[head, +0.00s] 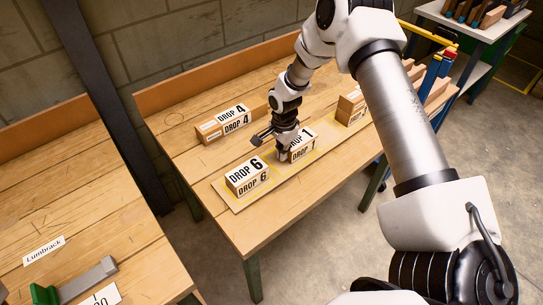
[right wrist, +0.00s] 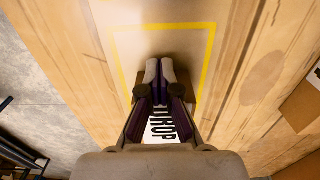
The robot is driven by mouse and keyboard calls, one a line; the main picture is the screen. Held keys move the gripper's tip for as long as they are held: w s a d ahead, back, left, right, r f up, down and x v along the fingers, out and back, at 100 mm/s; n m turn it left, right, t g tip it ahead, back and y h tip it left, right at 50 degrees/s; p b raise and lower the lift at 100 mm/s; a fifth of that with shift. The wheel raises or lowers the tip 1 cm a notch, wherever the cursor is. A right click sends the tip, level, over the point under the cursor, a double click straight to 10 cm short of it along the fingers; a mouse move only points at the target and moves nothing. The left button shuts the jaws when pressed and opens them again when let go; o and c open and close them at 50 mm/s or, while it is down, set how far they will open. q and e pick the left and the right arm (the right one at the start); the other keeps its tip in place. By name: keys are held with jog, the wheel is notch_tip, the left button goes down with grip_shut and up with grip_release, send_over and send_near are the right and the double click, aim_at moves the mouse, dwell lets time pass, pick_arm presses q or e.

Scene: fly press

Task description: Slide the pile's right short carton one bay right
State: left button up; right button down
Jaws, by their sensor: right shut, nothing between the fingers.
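The DROP 1 carton (head: 302,146) stands on a pale board (head: 232,203) with yellow outlines on the wooden table; my gripper partly hides it. The DROP 6 carton (head: 247,176) stands on the same board, to the left and nearer. My right gripper (head: 282,155) is shut and empty, pointing down at the left end of the DROP 1 carton; I cannot tell whether it touches. In the right wrist view the shut fingers (right wrist: 161,72) overlap a carton (right wrist: 162,125) with partly hidden lettering. My left gripper is out of view.
DROP 4 cartons (head: 224,124) stand at the back of the table. More plain cartons (head: 351,108) stand to the right, partly behind my arm. Another bench (head: 75,205) is at left.

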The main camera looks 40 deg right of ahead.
aim_at(310, 133)
jog(key=d, duration=0.3)
jog(key=d+p, duration=0.1)
jog(key=d, duration=0.7)
jog(key=shift+w+d, duration=0.1)
jog(key=shift+w, duration=0.3)
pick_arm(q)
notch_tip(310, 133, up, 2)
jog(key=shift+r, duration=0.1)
pick_arm(e)
notch_tip(310, 133, up, 10)
jog(key=p, duration=0.9)
jog(key=shift+s+r+p, duration=0.1)
jog(key=shift+p, duration=0.25)
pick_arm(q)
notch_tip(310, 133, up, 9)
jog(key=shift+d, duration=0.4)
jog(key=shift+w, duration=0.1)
pick_arm(e)
jog(key=shift+f, duration=0.2)
